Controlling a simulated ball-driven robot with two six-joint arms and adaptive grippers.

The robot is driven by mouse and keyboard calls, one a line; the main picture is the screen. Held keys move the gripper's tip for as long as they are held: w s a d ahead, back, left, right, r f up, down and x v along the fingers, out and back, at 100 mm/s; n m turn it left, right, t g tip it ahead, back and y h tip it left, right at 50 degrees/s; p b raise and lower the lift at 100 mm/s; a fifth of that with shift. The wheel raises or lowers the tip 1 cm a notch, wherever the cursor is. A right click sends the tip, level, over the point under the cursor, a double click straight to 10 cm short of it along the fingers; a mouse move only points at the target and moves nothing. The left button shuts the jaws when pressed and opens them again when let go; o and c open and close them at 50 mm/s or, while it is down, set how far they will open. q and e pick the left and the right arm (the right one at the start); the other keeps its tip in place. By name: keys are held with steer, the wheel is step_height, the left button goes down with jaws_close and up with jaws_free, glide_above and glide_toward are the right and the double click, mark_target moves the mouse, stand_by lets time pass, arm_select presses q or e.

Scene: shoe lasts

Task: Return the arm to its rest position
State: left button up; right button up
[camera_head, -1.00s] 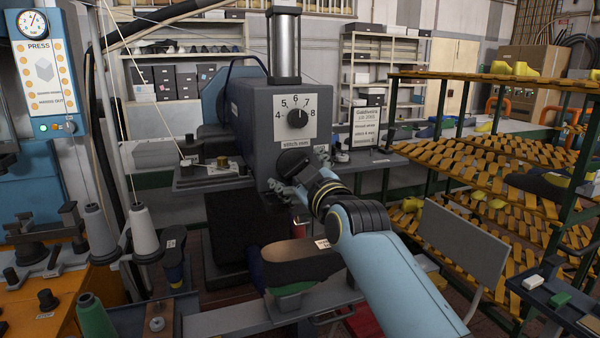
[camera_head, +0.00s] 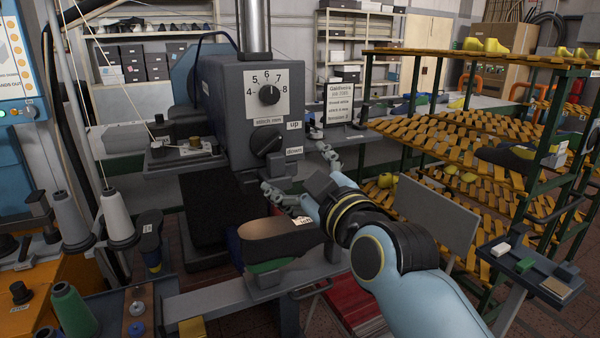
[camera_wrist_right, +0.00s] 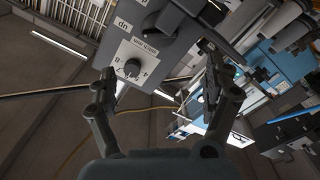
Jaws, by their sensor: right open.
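My right gripper (camera_head: 300,178) is open and empty in front of the grey stitching machine (camera_head: 222,110). Its two fingers also show spread apart in the right wrist view (camera_wrist_right: 158,90), with the machine's dial face (camera_wrist_right: 135,62) beyond them. In the head view the lower black knob (camera_head: 266,140), between the "up" and "down" labels, is to the left of the gripper and apart from it. My right arm (camera_head: 400,270) reaches in from the lower right. My left gripper is not in view.
A shoe on a last (camera_head: 278,242) rests on the machine's arm below the gripper. A slatted rack (camera_head: 455,135) with yellow lasts stands at right, behind a grey panel (camera_head: 432,215). A small tray (camera_head: 530,268) is at lower right. Thread cones (camera_head: 116,215) stand at left.

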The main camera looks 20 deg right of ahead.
stand_by(0.3)
